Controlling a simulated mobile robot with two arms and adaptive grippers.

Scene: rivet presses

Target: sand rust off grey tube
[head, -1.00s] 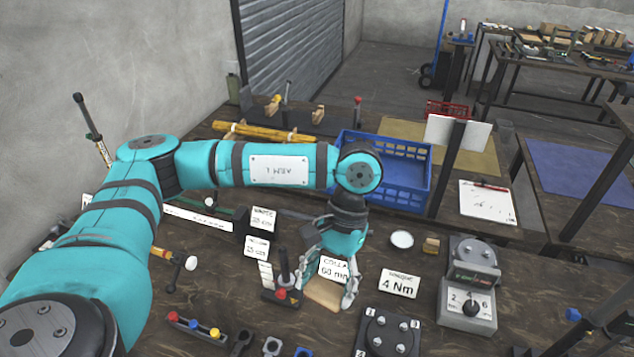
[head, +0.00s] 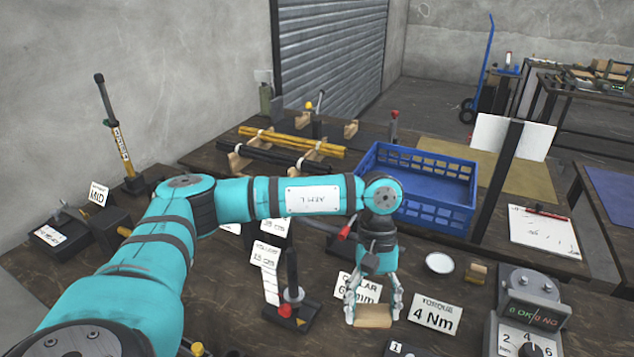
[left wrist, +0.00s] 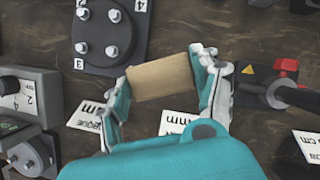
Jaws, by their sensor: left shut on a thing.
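My left gripper (head: 373,308) points down over the wooden bench, right of the press with the upright black handle. It is shut on a flat tan block (head: 373,318). In the left wrist view the tan block (left wrist: 161,78) spans the space between the two fingers. I cannot tell whether the block is clear of the bench. Yellow tubes (head: 290,142) and dark tubes (head: 270,156) lie on wooden rests at the back; I cannot make out a clearly grey or rusty one. My right gripper is not in view.
A blue crate (head: 420,183) stands behind the gripper. A small press with a black handle (head: 292,290) is at its left. A "4 Nm" card (head: 435,313) and a torque tester (head: 528,318) are at its right. A yellow-black pump (head: 117,140) stands at far left.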

